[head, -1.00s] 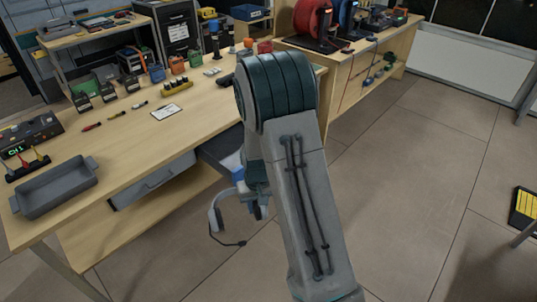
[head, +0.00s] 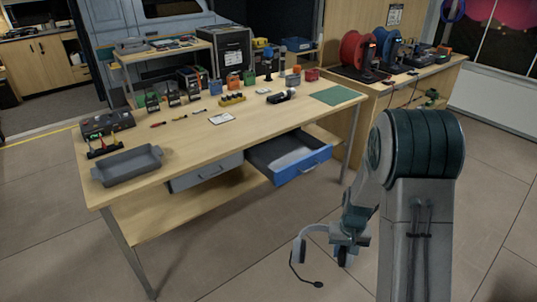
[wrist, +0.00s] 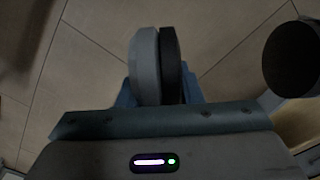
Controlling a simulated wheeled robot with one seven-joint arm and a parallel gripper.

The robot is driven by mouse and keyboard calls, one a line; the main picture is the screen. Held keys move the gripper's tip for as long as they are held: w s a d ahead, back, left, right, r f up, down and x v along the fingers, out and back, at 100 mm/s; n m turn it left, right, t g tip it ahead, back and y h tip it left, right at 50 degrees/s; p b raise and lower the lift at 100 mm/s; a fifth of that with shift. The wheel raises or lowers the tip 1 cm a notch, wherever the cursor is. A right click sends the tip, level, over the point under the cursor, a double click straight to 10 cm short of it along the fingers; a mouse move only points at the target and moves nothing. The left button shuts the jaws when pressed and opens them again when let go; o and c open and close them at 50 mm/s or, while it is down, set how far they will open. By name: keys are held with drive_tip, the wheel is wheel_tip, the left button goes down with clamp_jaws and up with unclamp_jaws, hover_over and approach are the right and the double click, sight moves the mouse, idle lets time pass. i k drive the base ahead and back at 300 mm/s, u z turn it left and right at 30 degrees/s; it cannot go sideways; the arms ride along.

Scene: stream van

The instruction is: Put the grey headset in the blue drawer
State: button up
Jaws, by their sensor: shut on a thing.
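The grey headset (head: 301,246) hangs from my gripper (head: 345,243) low over the floor, in front of and to the right of the workbench. Its microphone boom dangles below. In the wrist view a grey and black part of the headset (wrist: 146,65) sits between the fingers of my gripper (wrist: 155,95). My gripper is shut on it. The blue drawer (head: 303,166) is pulled out under the workbench top, and its pale inside floor shows. The headset is apart from the drawer, lower and nearer to me.
A closed grey drawer (head: 206,172) is left of the blue one. The workbench (head: 180,150) holds a grey tray (head: 127,166), a green mat (head: 338,95) and several tools. Open floor lies in front of the bench.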

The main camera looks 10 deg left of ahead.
sight(292, 159)
drive_tip(key=u, duration=0.7)
drive_tip(key=i, duration=0.7)
drive_tip(key=u, duration=0.5)
drive_tip(key=i, duration=0.85)
drive_tip(key=z, duration=1)
drive_tip(key=i, duration=0.45)
drive_tip(key=z, duration=0.5)
